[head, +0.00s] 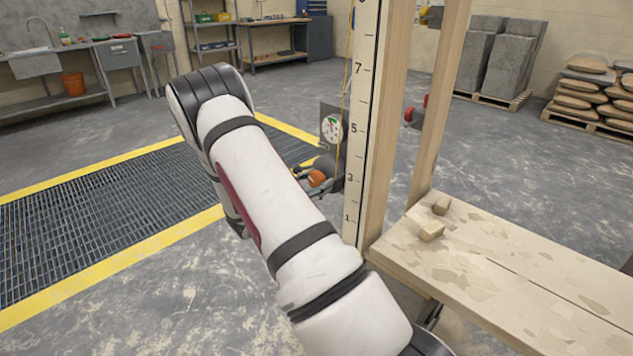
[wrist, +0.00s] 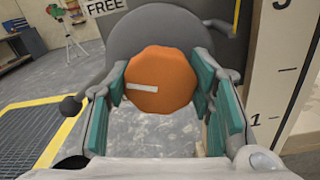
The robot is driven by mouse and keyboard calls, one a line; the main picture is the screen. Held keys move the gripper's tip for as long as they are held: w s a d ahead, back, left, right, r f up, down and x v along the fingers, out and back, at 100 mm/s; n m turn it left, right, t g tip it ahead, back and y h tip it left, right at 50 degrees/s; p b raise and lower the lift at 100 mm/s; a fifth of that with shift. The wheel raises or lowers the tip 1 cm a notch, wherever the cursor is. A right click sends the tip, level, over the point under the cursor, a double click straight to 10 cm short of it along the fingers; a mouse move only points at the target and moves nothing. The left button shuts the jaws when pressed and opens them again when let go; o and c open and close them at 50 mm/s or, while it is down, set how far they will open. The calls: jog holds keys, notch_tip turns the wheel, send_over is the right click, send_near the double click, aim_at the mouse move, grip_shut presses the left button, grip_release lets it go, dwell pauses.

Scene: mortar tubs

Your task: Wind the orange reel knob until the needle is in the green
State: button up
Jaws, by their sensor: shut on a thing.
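The orange reel knob (wrist: 162,75) sits between the teal finger pads of my gripper (wrist: 161,88) in the wrist view, and the pads are shut on its two sides. A white stripe on its face points left, nearly level. Behind it is the grey reel body (wrist: 150,38). In the head view the knob (head: 317,178) shows beside my arm, which hides most of my gripper. The round dial (head: 331,128) sits above the knob, with a white face and some green. Its needle is too small to read against the green.
A tall numbered board (head: 361,125) stands just right of the reel, with wooden posts beside it. A plank bench (head: 500,255) with small wood blocks is at lower right. A yellow-edged floor grate (head: 100,215) lies to the left.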

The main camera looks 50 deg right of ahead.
jog(key=m+b, duration=0.1)
jog(key=m, duration=0.3)
jog(key=shift+m, duration=0.4)
jog(key=o, duration=1.2)
jog(key=shift+c, duration=0.2)
jog(key=shift+a, duration=0.15)
jog(key=a, duration=1.1)
jog(key=shift+w+a, duration=0.3)
jog(key=shift+a, duration=0.1)
